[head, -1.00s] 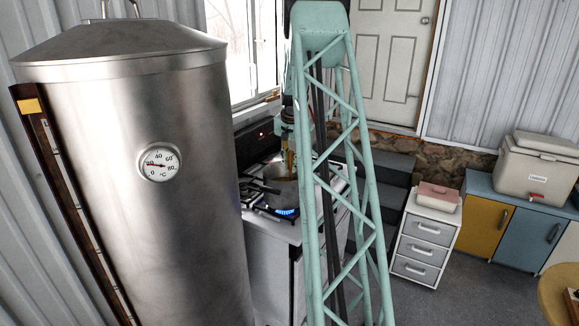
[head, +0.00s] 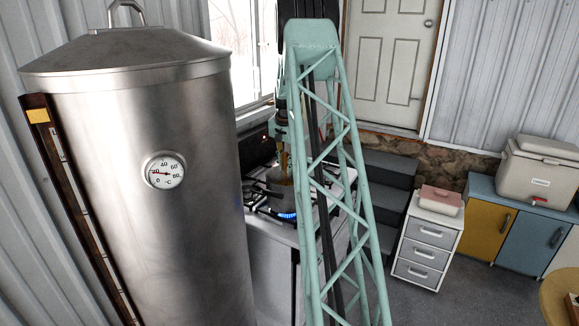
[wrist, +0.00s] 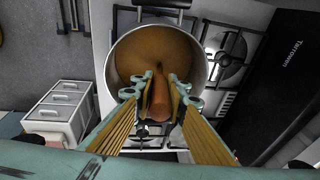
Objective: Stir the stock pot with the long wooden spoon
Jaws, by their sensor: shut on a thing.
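The stock pot (wrist: 203,75) sits on the gas stove, seen from above in the wrist view, with brown liquid inside. My gripper (wrist: 161,88) is over the pot's near side, its fingers shut on the reddish-brown wooden spoon (wrist: 163,105). The spoon points into the pot; its lower end seems to reach the liquid, but its bowl cannot be made out. In the head view, the pot (head: 284,195) is small and partly hidden by my arm. My gripper (head: 283,160) points down above it.
A blue flame (head: 288,215) burns under the pot. A large steel tank (head: 150,230) with a dial stands left of the stove. A white drawer unit (head: 425,245) stands to the right, also visible in the wrist view (wrist: 62,115). Another burner (wrist: 228,65) is bare.

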